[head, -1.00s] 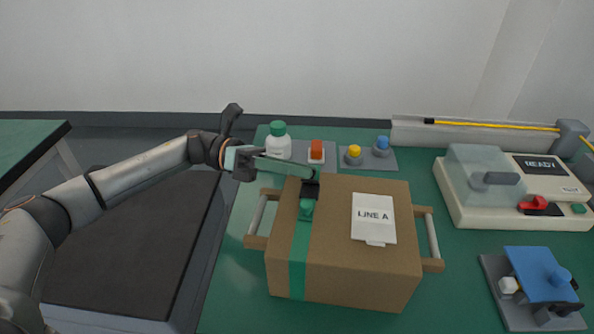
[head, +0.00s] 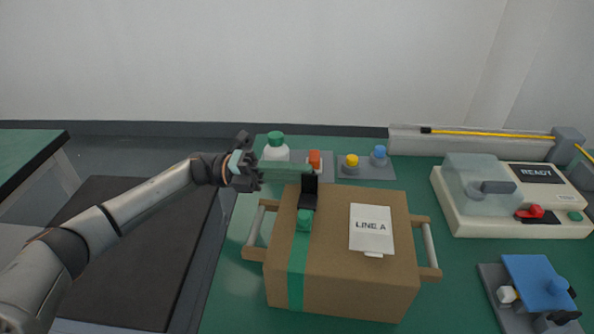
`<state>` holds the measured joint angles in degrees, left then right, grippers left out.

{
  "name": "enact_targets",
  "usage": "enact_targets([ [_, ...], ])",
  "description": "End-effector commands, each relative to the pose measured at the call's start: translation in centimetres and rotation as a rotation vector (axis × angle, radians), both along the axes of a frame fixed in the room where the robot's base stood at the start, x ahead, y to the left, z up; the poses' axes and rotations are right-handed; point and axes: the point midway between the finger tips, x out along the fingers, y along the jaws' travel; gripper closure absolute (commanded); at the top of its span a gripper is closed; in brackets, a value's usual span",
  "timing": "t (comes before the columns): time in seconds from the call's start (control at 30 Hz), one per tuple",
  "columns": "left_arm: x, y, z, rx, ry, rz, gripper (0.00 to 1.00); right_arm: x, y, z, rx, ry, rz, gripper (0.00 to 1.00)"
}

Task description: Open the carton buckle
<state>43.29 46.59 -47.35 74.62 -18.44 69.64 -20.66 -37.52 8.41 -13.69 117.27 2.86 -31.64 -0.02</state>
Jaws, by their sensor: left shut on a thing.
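The brown carton (head: 340,270) stands upright on the green table, with a green strap (head: 296,275) running down its front face. The buckle sits on the top at the left, with a green piece (head: 304,221) in front and a black flap (head: 309,192) behind that stands raised. My left gripper (head: 307,173) reaches in from the left with its long grey-green fingers at the top of the black flap, shut on it. The exact grip between the fingertips is too small to see. My right gripper is not in view.
A machine reading READY (head: 515,205) and a blue-topped fixture (head: 535,283) are to the right. The carton has side handles (head: 430,248).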

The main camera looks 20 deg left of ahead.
Motion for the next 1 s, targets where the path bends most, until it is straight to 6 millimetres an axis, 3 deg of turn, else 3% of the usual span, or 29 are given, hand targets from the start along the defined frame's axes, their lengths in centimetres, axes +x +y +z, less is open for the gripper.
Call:
enact_targets([
  [0.67,0.18,0.04,-0.29,-0.010,0.068,0.002,1.00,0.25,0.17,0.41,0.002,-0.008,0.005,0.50],
  [0.7,0.18,0.04,-0.29,-0.010,0.067,0.002,0.77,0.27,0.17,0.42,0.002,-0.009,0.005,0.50],
  [0.97,0.16,0.03,-0.23,-0.011,0.065,0.001,0.48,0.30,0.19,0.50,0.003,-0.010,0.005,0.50],
  [1.0,0.16,0.02,-0.22,-0.011,0.065,0.001,0.48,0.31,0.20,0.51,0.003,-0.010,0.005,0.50],
])
